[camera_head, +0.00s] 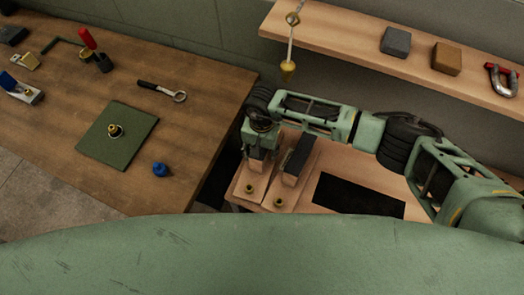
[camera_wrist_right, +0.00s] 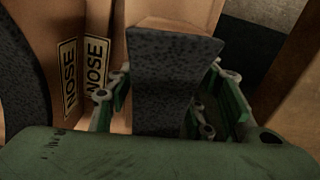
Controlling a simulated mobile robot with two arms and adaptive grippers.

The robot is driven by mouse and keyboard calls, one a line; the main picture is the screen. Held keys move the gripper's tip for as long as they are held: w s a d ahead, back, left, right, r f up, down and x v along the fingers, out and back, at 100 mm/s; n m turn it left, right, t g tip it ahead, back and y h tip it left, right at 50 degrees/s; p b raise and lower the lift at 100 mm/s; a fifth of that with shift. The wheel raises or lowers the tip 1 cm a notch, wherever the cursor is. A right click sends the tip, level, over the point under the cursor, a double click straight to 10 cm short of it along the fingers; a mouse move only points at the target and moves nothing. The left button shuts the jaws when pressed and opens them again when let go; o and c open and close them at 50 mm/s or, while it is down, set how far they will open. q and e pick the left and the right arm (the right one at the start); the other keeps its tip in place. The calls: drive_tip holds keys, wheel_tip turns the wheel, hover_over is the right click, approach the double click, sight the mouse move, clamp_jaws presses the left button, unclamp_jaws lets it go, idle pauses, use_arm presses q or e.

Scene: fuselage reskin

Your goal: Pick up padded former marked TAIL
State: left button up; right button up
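Two wooden formers with dark pads stand side by side on a pale wooden surface in the head view: a left one (camera_head: 252,185) and a right one (camera_head: 291,180). My right gripper (camera_head: 262,150) is low over the left one and partly covers it. In the right wrist view, a dark speckled padded former (camera_wrist_right: 165,80) stands between the spread fingers of my right gripper (camera_wrist_right: 170,105); a gap shows at the left finger. Two NOSE labels (camera_wrist_right: 82,70) show on wood left of it. No TAIL mark is readable. My left gripper is not in view.
A brown workbench (camera_head: 200,110) at left holds a green mat (camera_head: 118,135), a ring-ended tool (camera_head: 163,91) and a blue item (camera_head: 160,170). A shelf (camera_head: 340,35) at the back holds blocks and a shackle (camera_head: 501,80). A gold plumb bob (camera_head: 288,68) hangs near my right arm.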

clamp_jaws()
drive_tip(key=shift+w+r, duration=0.1)
idle(0.5)
